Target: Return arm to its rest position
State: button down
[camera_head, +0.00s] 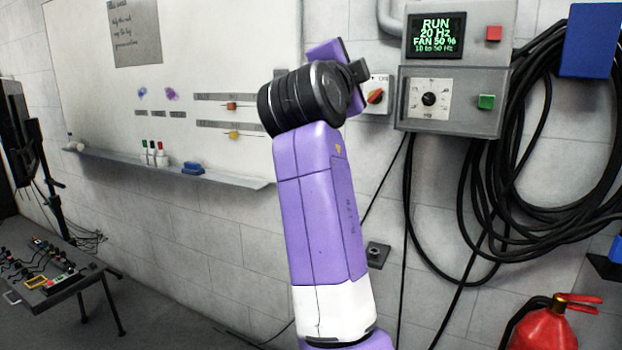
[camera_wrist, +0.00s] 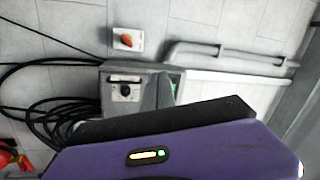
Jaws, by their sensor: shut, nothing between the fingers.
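My arm rises in the head view as a purple and white link with a black ringed joint on top. My gripper shows in the wrist view as a purple body with a black front edge; its grey fingers (camera_wrist: 157,92) are together and hold nothing. They overlap the wall control box, which lies beyond them. In the head view the end of my arm is partly hidden behind the black joint, and the fingers cannot be made out there.
The control box (camera_head: 455,107) reads RUN, 20 Hz, FAN 50 %. A red rotary switch (camera_head: 375,97), whiteboard (camera_head: 215,60), coiled black cables (camera_head: 545,215) and fire extinguisher (camera_head: 543,328) are near my arm. A bench (camera_head: 65,292) stands at left; floor shows beside it.

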jog(key=s+f+n+t+y, duration=0.1)
jog(key=s+f+n+y, duration=0.35)
jog(key=f, duration=0.65)
jog(key=s+f+n+t+y, duration=0.1)
jog(key=s+f+n+y, duration=0.1)
jog(key=s+f+n, duration=0.7)
jog(key=s+f+n+t+y, duration=0.1)
jog(key=s+f+n+y, duration=0.3)
jog(key=f, duration=1)
jog(key=s+d+f+g+h, duration=0.1)
jog(key=s+f, duration=0.5)
jog(key=s, duration=0.7)
jog(key=s+d+f+g+h, duration=0.1)
jog(key=s+d+f+g, duration=0.2)
jog(key=s, duration=1.1)
jog(key=s+d+f+g+h, duration=0.1)
jog(key=s+d+f+g, duration=0.2)
jog(key=s+d+f, duration=0.4)
jog(key=s+f, duration=0.2)
jog(key=s, duration=0.5)
jog(key=shift+f, duration=0.3)
jog(key=shift+d+n, duration=0.1)
jog(key=shift+n, duration=0.15)
